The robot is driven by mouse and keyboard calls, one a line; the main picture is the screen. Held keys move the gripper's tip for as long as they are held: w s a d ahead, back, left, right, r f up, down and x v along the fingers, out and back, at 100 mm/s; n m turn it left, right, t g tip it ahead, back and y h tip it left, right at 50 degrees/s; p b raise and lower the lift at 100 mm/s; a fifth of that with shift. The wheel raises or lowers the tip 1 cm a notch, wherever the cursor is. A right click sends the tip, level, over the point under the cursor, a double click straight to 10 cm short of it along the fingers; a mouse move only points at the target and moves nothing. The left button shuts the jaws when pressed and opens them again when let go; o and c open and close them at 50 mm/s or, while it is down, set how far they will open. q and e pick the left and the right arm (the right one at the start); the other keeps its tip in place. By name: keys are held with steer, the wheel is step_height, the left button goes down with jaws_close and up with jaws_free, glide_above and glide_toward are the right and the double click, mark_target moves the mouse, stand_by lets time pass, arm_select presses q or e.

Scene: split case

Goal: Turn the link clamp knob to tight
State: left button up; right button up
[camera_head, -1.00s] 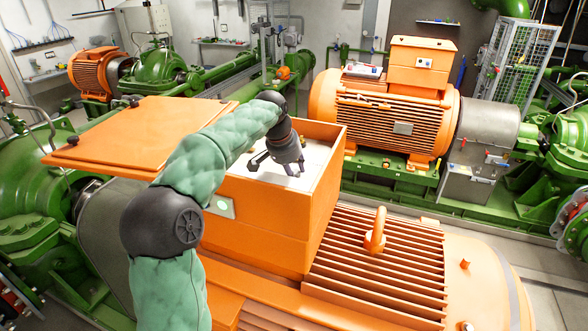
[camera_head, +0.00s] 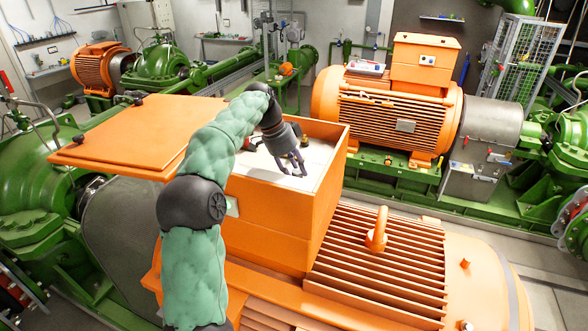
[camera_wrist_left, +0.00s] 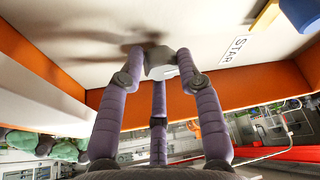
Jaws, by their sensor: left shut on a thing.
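My left gripper (camera_head: 291,167) reaches down into the open orange terminal box (camera_head: 275,205), over its pale inner panel. In the left wrist view the three purple fingers of the gripper (camera_wrist_left: 160,75) are closed around a small grey knob (camera_wrist_left: 160,67) in front of the pale panel (camera_wrist_left: 100,40). The knob's top face shows between the fingertips; which way it points I cannot tell. In the head view the knob is hidden by the fingers. My right gripper is in no view.
The orange box walls (camera_wrist_left: 245,92) stand close around the fingers. A label reading "STAR" (camera_wrist_left: 233,50) and a blue and brass part (camera_wrist_left: 300,12) are on the panel's right. The open lid (camera_head: 130,135) lies left; a lifting eye (camera_head: 377,230) stands right.

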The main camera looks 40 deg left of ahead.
arm_select(q)
steer(key=shift+w+r+m, duration=0.2)
steer(key=shift+r+m, duration=0.15)
steer(key=shift+m, duration=0.25)
steer(key=o, duration=1)
steer(key=shift+c, duration=0.2)
steer(key=shift+o, duration=0.7)
steer(key=shift+w+d+f, duration=0.1)
steer(key=shift+w+f, duration=0.1)
steer(key=shift+f, duration=0.05)
steer(key=shift+s+a+r, duration=0.25)
steer(key=shift+r, duration=0.25)
steer(key=v, duration=0.6)
steer(key=shift+w+r, duration=0.15)
steer(key=shift+r, duration=0.05)
